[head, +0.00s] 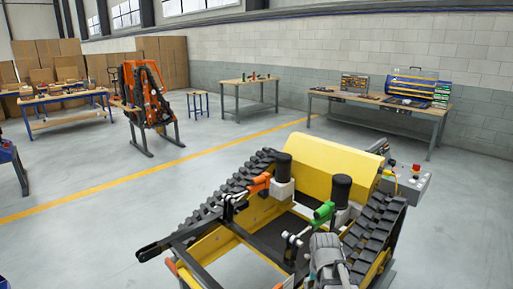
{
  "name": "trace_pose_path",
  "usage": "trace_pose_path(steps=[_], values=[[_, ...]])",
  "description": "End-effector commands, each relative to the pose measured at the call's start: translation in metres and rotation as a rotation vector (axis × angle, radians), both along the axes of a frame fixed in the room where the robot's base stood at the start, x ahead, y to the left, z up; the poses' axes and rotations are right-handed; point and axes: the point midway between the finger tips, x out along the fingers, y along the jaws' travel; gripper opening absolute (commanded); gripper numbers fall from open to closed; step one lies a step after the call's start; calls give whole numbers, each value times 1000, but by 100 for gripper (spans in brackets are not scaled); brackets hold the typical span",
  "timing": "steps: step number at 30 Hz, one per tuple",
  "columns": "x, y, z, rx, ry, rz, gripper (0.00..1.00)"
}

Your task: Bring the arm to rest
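A grey arm part of mine (328,258) rises from the bottom edge, right of centre, in front of the yellow tracked carrier (318,163). I cannot make out my gripper or its fingers in this view. The carrier has black rubber tracks (377,236) on both sides and two black upright cylinders. An orange handle (260,184) sits beside the left cylinder and a green handle (324,211) beside the right one. Black and grey linkages stand near both handles. My arm part hides some of the carrier's right front.
A grey control box (411,184) with a red button sits at the carrier's right rear. An orange machine (146,97) stands at the back left. Workbenches (379,101) line the wall. Open grey floor (75,235) lies left of the carrier.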

Motion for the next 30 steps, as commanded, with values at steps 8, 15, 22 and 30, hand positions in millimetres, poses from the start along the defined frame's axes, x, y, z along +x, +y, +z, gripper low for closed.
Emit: trace_pose_path(steps=[8,15,22,30], values=[[-42,19,-7,0,0,311,82],[-46,22,-8,0,0,374,82],[-46,22,-8,0,0,371,82],[-46,21,-8,0,0,370,58]])
